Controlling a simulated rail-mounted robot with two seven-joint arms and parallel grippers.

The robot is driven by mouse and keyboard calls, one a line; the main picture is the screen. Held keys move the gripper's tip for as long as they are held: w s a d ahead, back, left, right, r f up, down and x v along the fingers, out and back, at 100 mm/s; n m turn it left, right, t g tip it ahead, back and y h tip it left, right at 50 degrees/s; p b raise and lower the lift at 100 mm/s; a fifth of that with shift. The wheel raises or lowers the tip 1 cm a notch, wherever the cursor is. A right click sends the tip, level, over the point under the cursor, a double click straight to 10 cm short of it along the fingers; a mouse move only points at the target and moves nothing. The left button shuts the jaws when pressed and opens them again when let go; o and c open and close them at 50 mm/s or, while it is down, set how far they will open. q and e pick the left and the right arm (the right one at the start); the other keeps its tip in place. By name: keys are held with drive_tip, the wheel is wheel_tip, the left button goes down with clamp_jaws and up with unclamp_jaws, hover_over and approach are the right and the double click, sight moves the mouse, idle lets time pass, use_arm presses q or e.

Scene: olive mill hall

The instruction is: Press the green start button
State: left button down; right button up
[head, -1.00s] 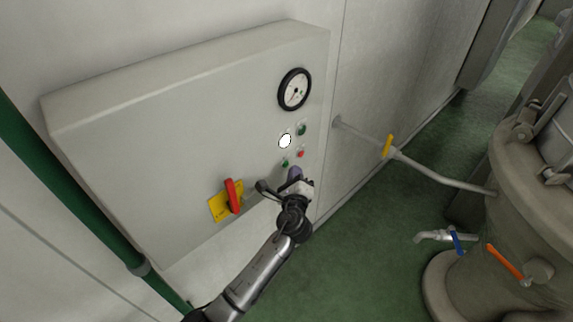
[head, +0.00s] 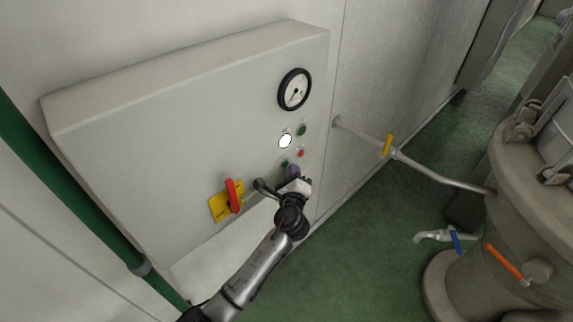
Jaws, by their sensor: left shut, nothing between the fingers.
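The grey control cabinet (head: 160,130) on the wall carries a small group of controls. A green button (head: 301,130) sits at the upper right of the group, with a red button (head: 301,153) below it. A smaller green button or lamp (head: 285,164) is at the lower left. The labels are too small to read. My right gripper is not in view.
A bright white round lamp (head: 285,141) and a black-rimmed gauge (head: 294,90) are above my gripper. A red rotary switch (head: 233,195) on a yellow plate is left of it. A pipe with a yellow valve handle (head: 388,146) runs to a metal tank (head: 530,215) at right.

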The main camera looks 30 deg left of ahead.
use_arm(q)
drive_tip(key=shift+a, duration=0.15)
idle(0.4)
drive_tip(key=shift+s+d, duration=0.25)
drive_tip(key=shift+d, duration=0.5)
drive_tip(key=shift+d, duration=0.1)
drive_tip(key=shift+s+d, duration=0.3)
drive_tip(key=shift+d, duration=0.45)
drive_tip(key=shift+s+d, duration=0.25)
drive_tip(key=shift+d, duration=0.5)
drive_tip(key=shift+s+d, duration=0.3)
drive_tip(key=shift+d, duration=0.45)
